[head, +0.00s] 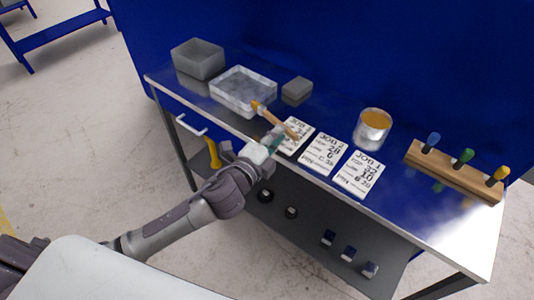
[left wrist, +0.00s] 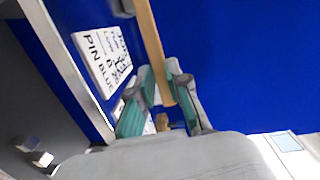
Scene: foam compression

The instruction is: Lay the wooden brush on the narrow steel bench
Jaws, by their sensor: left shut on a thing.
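The wooden brush (head: 281,123) is a slim tan stick with an orange-yellow end near the white tray. My left gripper (head: 273,141) is shut on it at the bench's front edge. In the left wrist view the brush's handle (left wrist: 152,45) runs between the green-padded fingers of my left gripper (left wrist: 158,92). The narrow steel bench (head: 455,232) has a shiny top reflecting the blue wall. The brush looks held above the top; the exact gap cannot be told. My right gripper is not in view.
On the bench stand a grey bin (head: 198,60), a white tray (head: 243,90), a grey block (head: 297,91), a can with orange contents (head: 373,129) and a wooden rack (head: 452,172) with coloured handles. Printed job cards (head: 323,152) lie along the front. Bare top shows around the can.

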